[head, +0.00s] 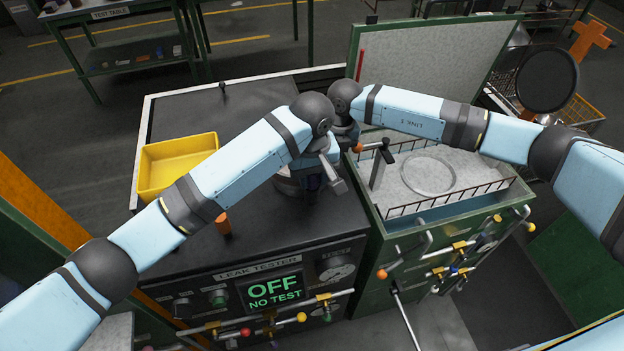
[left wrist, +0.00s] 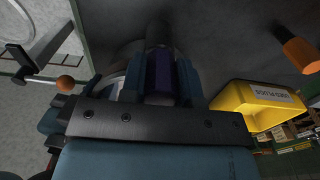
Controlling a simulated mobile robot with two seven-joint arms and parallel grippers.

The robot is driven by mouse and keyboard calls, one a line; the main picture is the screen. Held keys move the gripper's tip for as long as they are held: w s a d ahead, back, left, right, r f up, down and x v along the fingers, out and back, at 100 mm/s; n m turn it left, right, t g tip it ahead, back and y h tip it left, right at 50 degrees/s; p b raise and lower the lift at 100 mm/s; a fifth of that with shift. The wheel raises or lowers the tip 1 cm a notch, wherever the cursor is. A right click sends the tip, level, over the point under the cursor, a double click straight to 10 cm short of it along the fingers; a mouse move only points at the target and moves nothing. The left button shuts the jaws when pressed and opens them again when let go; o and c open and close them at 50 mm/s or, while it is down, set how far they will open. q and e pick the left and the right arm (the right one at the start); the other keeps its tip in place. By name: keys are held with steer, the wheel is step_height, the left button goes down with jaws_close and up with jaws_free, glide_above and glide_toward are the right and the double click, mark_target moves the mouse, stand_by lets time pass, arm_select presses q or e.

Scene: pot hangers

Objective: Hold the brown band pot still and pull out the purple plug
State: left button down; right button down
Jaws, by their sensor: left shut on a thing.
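The purple plug (left wrist: 159,78) stands between the blue fingers of my left gripper (left wrist: 160,82) in the left wrist view; the gripper is shut on it. In the head view, my left gripper (head: 318,180) points down over the tester, partly hidden by its own wrist. A grey metal pot (head: 288,184) shows under and beside it on the dark top; most of it is covered, and no brown band can be made out. My right arm's wrist (head: 345,132) reaches in just behind the left one. The right gripper's fingers are hidden, so its hold on the pot cannot be told.
A yellow bin (head: 178,163) stands left on the leak tester's black top (head: 240,110); an orange cylinder (head: 223,224) stands near its front. To the right are a lever with an orange knob (head: 357,148) and a railed basin (head: 470,190). The tester display (head: 274,292) reads OFF, NO TEST.

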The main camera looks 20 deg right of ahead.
arm_select(q)
steer(key=shift+r, duration=0.65)
stand_by(0.5)
steer(key=shift+r, duration=2.7)
arm_select(e)
steer(key=c, duration=1.1)
jaws_free()
steer(key=shift+o, duration=0.2)
step_height(320, 180, up, 12)
steer(key=d, duration=0.1)
steer(key=shift+d, duration=0.35)
